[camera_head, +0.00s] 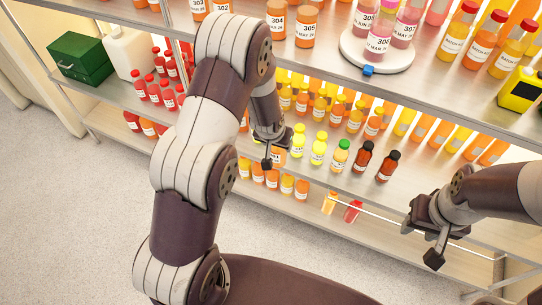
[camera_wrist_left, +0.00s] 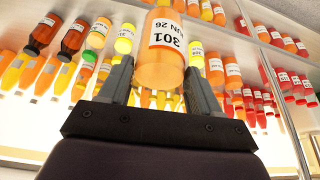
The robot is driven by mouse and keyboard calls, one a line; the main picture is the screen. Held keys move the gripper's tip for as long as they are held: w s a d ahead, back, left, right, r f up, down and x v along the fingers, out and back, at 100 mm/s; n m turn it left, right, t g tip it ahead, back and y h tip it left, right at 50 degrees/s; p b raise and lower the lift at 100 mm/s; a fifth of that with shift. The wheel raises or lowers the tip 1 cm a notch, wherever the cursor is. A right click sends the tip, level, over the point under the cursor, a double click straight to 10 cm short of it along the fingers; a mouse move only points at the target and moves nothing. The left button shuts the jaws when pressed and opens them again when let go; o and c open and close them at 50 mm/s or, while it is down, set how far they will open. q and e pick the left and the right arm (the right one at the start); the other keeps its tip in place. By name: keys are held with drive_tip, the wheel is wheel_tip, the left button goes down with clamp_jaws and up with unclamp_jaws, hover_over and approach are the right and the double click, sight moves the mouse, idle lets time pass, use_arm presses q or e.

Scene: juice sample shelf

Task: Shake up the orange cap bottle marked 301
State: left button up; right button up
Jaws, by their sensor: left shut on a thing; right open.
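The orange bottle marked 301 (camera_wrist_left: 165,45) shows large in the left wrist view, its white label upside down in that picture. My left gripper (camera_wrist_left: 158,78) has a dark finger on each side of it and is shut on it. In the head view, the left gripper (camera_head: 270,150) is at the middle shelf's front, and the bottle (camera_head: 279,156) is mostly hidden behind it. I cannot make out its cap. My right gripper (camera_head: 425,240) is open and empty, at the right in front of the lower shelf.
Yellow bottles (camera_head: 318,148), a green-capped bottle (camera_head: 340,155) and dark bottles (camera_head: 363,157) stand close right of the left gripper. A round white plate (camera_head: 377,55) bears pink bottles above. A green box (camera_head: 82,58) is at left. The floor (camera_head: 90,220) in front is clear.

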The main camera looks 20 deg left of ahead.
use_arm(q)
drive_tip(key=s, duration=0.4)
drive_tip(key=shift+s+a, duration=0.2)
drive_tip(key=shift+s, duration=0.15)
idle(0.7)
